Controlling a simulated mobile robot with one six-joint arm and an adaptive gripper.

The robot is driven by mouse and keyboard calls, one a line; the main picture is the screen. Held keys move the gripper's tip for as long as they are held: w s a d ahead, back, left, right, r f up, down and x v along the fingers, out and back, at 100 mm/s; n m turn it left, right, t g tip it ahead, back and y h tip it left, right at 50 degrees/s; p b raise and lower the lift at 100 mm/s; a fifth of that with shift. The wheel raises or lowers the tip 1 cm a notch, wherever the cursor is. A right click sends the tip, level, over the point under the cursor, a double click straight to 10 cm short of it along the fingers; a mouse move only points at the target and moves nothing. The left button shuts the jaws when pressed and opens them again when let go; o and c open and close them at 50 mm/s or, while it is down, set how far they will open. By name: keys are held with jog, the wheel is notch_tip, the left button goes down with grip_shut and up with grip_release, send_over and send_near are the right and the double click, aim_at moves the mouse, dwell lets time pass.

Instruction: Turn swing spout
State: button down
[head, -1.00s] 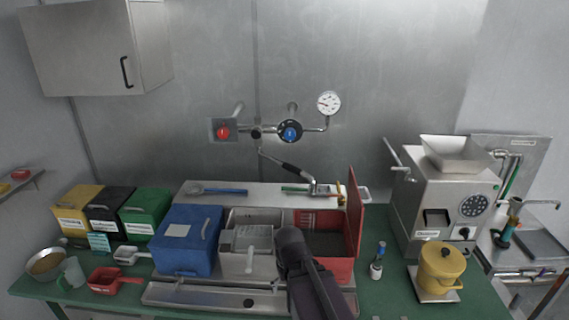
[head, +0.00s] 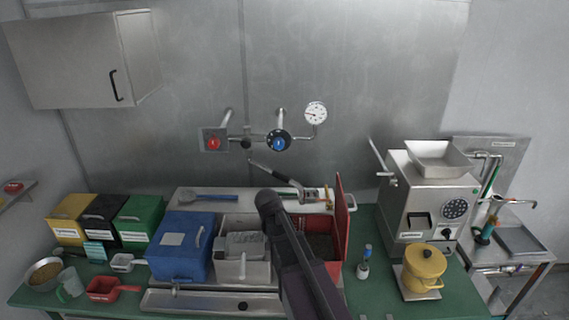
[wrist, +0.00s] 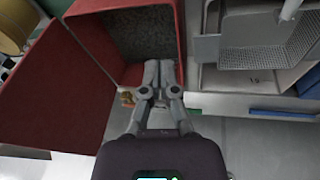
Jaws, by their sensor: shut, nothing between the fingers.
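A wall tap with a red knob (head: 213,143) and a blue knob (head: 278,141) is fixed to the metal back wall. Below it, a swing spout with a black sleeve (head: 268,172) slopes down to the right, ending behind the red bin near my arm. My dark arm reaches over the red bin (head: 341,225) and hides part of it; its fingers cannot be made out in the head view. In the wrist view my gripper (wrist: 157,66) is shut and empty, its fingertips over the red bin (wrist: 50,90). I cannot make out the spout in the wrist view.
A blue bin (head: 180,245) and a grey bin (head: 243,268) stand left of the red bin, whose lid stands open. A steel grinder (head: 425,205) and a yellow pot (head: 425,262) stand right. A blue utensil (head: 210,197) lies on the back ledge. Green counter is bare around the small bottle (head: 363,263).

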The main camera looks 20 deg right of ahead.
jog(key=w+d+r+m+t+h+p, duration=0.1)
jog(key=w+d+r+m+p, duration=0.1)
jog(key=w+r, duration=0.3)
jog(key=w+d+r+m+t+h+p, duration=0.1)
jog(key=w+r+p, duration=0.4)
jog(key=w, duration=0.5)
jog(key=w+d+r+m+h+p, duration=0.2)
jog(key=w+d+r+m+p, duration=0.1)
jog(key=w+r, duration=0.3)
jog(key=shift+w+d+r+m+t+p, duration=0.1)
jog(key=shift+w+r+m+t+p, duration=0.15)
jog(key=shift+w+p, duration=0.15)
jog(key=shift+w+r+m+t+p, duration=0.15)
jog(key=shift+w+m+p, duration=0.1)
jog(key=shift+w, duration=0.25)
jog(key=shift+d+f, duration=0.1)
jog(key=shift+f, duration=0.1)
notch_tip(320, 180, down, 8)
jog(key=w+d+b, duration=0.1)
jog(key=d+b, duration=0.1)
jog(key=b, duration=0.6)
jog(key=shift+w+d, duration=0.15)
jog(key=shift+w, duration=0.05)
jog(key=shift+r, duration=0.15)
jog(key=shift+s+d+h, duration=0.1)
jog(key=shift+s+h, duration=0.05)
jog(key=shift+h, duration=0.15)
jog(key=shift+s, duration=0.1)
